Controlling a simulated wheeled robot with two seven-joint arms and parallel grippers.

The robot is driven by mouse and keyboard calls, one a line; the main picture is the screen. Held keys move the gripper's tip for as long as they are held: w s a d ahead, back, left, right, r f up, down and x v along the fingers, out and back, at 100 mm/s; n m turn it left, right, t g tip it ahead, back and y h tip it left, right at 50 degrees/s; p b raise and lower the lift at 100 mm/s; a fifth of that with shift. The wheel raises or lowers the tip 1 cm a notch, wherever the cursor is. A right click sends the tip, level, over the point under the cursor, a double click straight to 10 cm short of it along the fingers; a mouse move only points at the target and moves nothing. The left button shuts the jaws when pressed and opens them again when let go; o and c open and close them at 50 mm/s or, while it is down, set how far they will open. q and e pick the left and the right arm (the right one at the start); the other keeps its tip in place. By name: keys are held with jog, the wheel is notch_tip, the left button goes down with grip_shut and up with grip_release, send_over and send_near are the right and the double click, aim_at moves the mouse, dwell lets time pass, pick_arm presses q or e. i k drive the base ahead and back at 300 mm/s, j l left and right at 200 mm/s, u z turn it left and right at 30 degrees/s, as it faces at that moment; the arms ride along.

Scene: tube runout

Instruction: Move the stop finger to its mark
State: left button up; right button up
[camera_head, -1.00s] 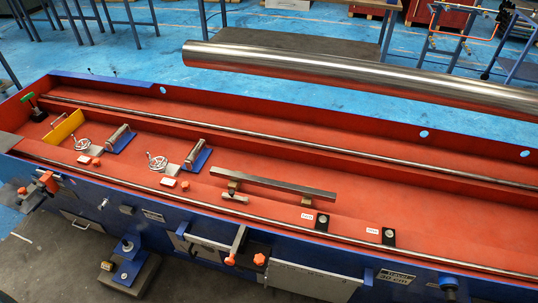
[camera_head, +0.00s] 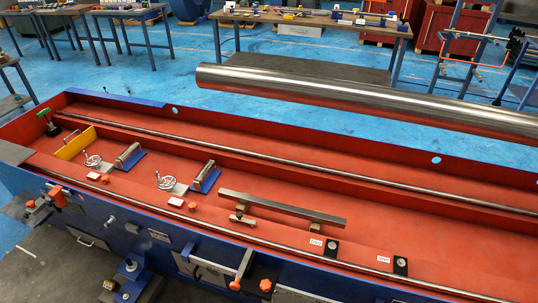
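I cannot tell for sure which part is the stop finger. A bracket with an orange-red knob (camera_head: 242,268) is on the blue front wall, with another orange-red knob (camera_head: 265,285) beside it. A similar orange-red part (camera_head: 58,196) is on the front wall at the left. Two small white labels, one at the left (camera_head: 316,242) and one at the right (camera_head: 383,260), lie beside black blocks, the left block (camera_head: 332,248) and the right block (camera_head: 400,266). Neither gripper is in view.
The long red trough (camera_head: 450,240) holds two handwheels, the left (camera_head: 93,161) and right (camera_head: 166,182), a steel bar (camera_head: 280,208) on blocks, and a yellow plate (camera_head: 75,143). A large steel tube (camera_head: 370,98) spans behind.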

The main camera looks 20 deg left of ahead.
aim_at(234, 285)
jog(key=u, duration=0.85)
